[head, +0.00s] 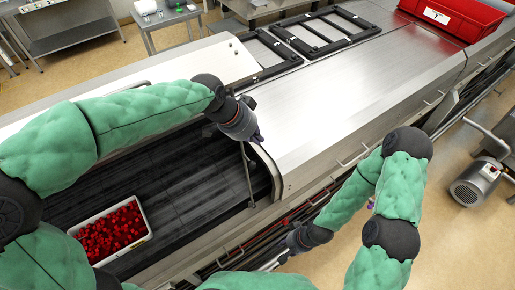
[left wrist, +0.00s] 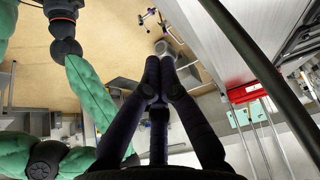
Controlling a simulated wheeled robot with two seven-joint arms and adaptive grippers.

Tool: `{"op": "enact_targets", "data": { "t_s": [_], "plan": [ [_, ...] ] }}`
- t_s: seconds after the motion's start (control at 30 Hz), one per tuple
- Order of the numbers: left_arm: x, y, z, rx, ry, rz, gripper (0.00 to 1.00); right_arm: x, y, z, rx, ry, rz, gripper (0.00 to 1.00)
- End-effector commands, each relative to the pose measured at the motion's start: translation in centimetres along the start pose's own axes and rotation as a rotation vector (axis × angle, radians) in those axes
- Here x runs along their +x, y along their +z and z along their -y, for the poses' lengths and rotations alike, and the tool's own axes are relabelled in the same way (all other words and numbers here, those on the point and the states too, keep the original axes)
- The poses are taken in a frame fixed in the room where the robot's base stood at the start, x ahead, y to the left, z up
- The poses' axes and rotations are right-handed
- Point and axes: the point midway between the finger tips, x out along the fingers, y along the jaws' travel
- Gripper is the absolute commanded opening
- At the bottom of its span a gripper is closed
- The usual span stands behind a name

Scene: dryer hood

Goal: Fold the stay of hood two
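The stay (head: 247,178) is a thin dark rod in the head view. It stands near upright between the dark bed and the open end of the silver hood (head: 340,110); its top is partly hidden by my left gripper. My left gripper (head: 258,137) is at the rod's upper end, beside the hood's edge. In the left wrist view its dark fingers (left wrist: 160,95) come together with nothing seen between them. A dark rod (left wrist: 262,70), likely the stay, passes right of the fingers, apart from them. My right gripper (head: 284,259) is low at the machine's front side, by a rail; its fingers are too small to read.
A white tray of red pieces (head: 150,236) lies on the dark bed (head: 190,180). Black frames (head: 320,32) and a red bin (head: 455,15) sit on top at the back. A motor (head: 474,184) stands on the floor at right. Handles line the machine's front.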

Motion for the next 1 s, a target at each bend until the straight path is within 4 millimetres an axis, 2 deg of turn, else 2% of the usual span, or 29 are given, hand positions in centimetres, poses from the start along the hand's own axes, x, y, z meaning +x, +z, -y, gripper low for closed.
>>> {"op": "enact_targets", "data": {
  "t_s": [0.17, 0.63, 0.8, 1.0],
  "plan": [
    [2.0, 0.1, -0.1, 0.000, 0.005, 0.005, 0.00, -0.4, 0.0, 0.1, 0.000, 0.000, 0.000, 0.34],
    [9.9, 0.1, -0.1, 0.000, 0.003, 0.004, 0.00, -1.9, 0.1, 0.7, 0.000, 0.000, 0.000, 0.34],
    [8.8, 2.2, 0.0, -0.003, -0.001, 0.001, 0.00, -2.6, 0.1, 0.9, 0.000, 0.000, 0.000, 0.34],
    [8.4, 3.6, 0.0, -0.002, 0.000, 0.002, 0.00, -2.9, 0.1, 1.1, 0.000, 0.000, 0.000, 0.34]
  ]
}}
